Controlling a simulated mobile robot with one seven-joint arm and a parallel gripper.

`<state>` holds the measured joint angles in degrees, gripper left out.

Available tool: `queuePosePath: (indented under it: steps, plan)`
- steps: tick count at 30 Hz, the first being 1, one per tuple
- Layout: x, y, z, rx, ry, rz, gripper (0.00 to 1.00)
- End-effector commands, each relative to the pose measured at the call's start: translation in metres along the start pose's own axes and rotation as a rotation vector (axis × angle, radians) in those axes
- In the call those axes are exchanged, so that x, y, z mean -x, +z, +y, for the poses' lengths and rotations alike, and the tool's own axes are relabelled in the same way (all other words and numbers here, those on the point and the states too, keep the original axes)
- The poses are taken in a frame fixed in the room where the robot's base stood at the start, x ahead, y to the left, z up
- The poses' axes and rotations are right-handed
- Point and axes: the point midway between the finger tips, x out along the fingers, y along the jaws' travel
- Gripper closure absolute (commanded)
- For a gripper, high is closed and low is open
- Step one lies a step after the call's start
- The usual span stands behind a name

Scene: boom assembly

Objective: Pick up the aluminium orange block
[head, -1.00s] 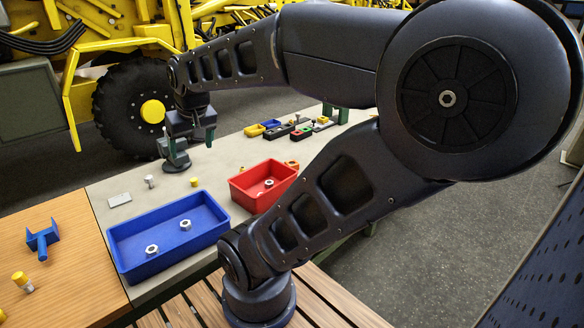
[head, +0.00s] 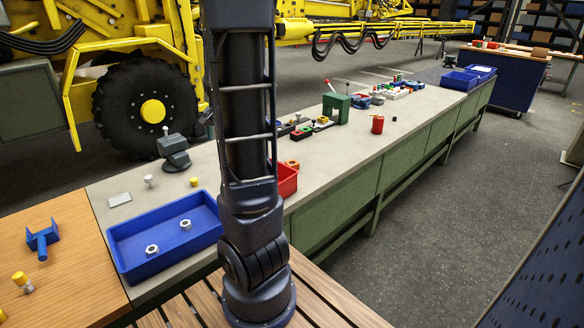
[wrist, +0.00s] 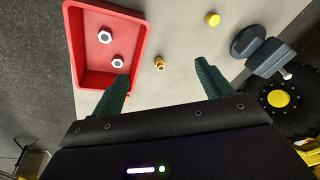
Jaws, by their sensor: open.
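A small orange block (head: 293,164) sits on the bench at the far right of the red tray in the head view. My column-like arm stands just left of it. In the wrist view I cannot clearly make out this block; a tiny orange speck shows beside the left finger. My gripper (wrist: 161,72) is open and empty, its two green fingers apart above the bench. A small brass-coloured fitting (wrist: 160,63) shows between the fingertips, below them on the bench. In the head view the gripper is hidden behind my arm.
The red tray (wrist: 78,68) holds two nuts and lies by the left finger. A dark vise (head: 174,150) and a yellow cylinder (head: 194,182) stand nearby. A blue tray (head: 128,260) with nuts is in front. Several small blocks and a green stand (head: 336,108) lie farther right.

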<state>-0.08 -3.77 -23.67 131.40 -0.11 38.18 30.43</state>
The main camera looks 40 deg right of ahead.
Motion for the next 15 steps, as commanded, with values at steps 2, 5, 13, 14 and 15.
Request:
queuePosePath:
  steps: [2,5,13,14,15]
  plan:
    - [-0.019,-0.018,0.007,-0.063,0.031,0.005,0.22]
    - [-0.040,-0.040,0.016,-0.143,0.067,0.021,0.22]
    - [-0.095,-0.096,0.052,-0.345,0.172,0.084,0.22]
    - [-0.101,-0.101,0.057,-0.367,0.184,0.093,0.22]
    - [-0.108,-0.109,0.063,-0.393,0.200,0.107,0.22]
